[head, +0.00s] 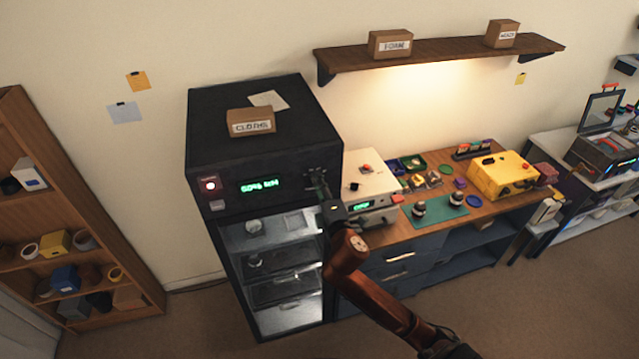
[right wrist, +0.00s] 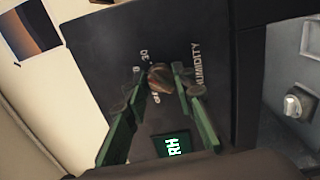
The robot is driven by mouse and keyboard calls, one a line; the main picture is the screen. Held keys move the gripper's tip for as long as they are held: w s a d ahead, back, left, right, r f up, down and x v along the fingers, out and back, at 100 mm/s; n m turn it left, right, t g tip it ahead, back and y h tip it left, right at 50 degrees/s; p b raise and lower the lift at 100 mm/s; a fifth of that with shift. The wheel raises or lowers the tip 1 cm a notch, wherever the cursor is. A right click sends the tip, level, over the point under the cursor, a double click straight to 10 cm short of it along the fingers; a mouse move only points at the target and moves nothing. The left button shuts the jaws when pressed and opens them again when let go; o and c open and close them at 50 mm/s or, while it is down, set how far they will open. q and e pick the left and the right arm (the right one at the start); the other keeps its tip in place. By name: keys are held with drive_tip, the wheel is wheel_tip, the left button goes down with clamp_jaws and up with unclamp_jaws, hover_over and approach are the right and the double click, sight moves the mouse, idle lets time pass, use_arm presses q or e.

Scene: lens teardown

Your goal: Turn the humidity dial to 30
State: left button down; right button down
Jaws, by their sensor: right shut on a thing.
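The humidity dial (right wrist: 161,78) is a small brownish knob on the black cabinet's front panel. In the right wrist view it sits between the green fingers of my right gripper (right wrist: 158,80), which is shut on it. The label "HUMIDITY" and a "30" mark show beside the dial; the other marks are partly covered. In the head view my right gripper (head: 318,184) is at the upper right of the cabinet front and hides the dial. The green display (head: 260,186) seems to read "50% RH". My left gripper is not in view.
The black cabinet (head: 250,130) carries a box labelled "CLOTHS" (head: 251,121) and has a lit glass front below. A workbench (head: 440,170) with a cream device (head: 365,170) stands close to its right. A shelf (head: 440,50) hangs above the bench.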

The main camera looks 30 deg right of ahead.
drive_tip(key=m, duration=0.4)
drive_tip(key=shift+m, duration=0.4)
drive_tip(key=shift+f, duration=0.1)
drive_tip(key=c, duration=1.6)
unclamp_jaws()
drive_tip(key=v, duration=1.2)
